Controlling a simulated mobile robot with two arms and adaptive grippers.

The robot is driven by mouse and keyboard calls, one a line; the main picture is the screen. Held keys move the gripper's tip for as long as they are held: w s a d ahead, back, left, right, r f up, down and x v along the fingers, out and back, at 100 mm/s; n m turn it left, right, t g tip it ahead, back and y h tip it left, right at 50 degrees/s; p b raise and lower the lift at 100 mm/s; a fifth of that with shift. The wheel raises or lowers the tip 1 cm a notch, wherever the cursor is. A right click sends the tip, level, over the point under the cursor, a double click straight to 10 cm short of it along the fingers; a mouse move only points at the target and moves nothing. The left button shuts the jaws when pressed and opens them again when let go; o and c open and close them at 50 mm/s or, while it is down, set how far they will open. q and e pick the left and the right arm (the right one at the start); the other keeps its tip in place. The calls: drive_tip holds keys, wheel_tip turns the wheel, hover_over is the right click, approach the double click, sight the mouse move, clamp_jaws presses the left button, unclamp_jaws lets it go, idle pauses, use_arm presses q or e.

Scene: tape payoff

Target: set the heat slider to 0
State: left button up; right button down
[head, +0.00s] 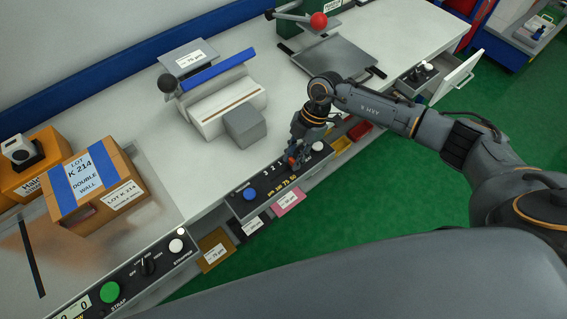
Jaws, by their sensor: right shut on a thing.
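The black control panel (237,204) runs along the front edge of the white bench. It carries a blue button, a white knob and small white digits, with yellow figures below them. My right gripper (296,157) is down at this panel, to the right of the digits, and shut on the heat slider. The gripper's fingers hide the slider's knob and most of its track, so its setting cannot be read. My left gripper is not in view.
A sealer (218,100) with a blue bar and a grey block (245,126) stand behind the panel. A taped carton (125,175) is at the left. A drawer (455,80) stands open at the right. Coloured bins (214,249) sit below the bench edge.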

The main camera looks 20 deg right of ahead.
drive_tip(key=shift+w+d, duration=0.2)
drive_tip(key=shift+d, duration=0.25)
drive_tip(key=c, duration=1.4)
unclamp_jaws()
drive_tip(key=shift+o, duration=1.4)
drive_tip(key=shift+d, duration=0.1)
drive_tip(key=shift+r, duration=0.2)
drive_tip(key=v, duration=1.1)
drive_tip(key=shift+d+r, duration=0.2)
drive_tip(key=shift+r, duration=0.05)
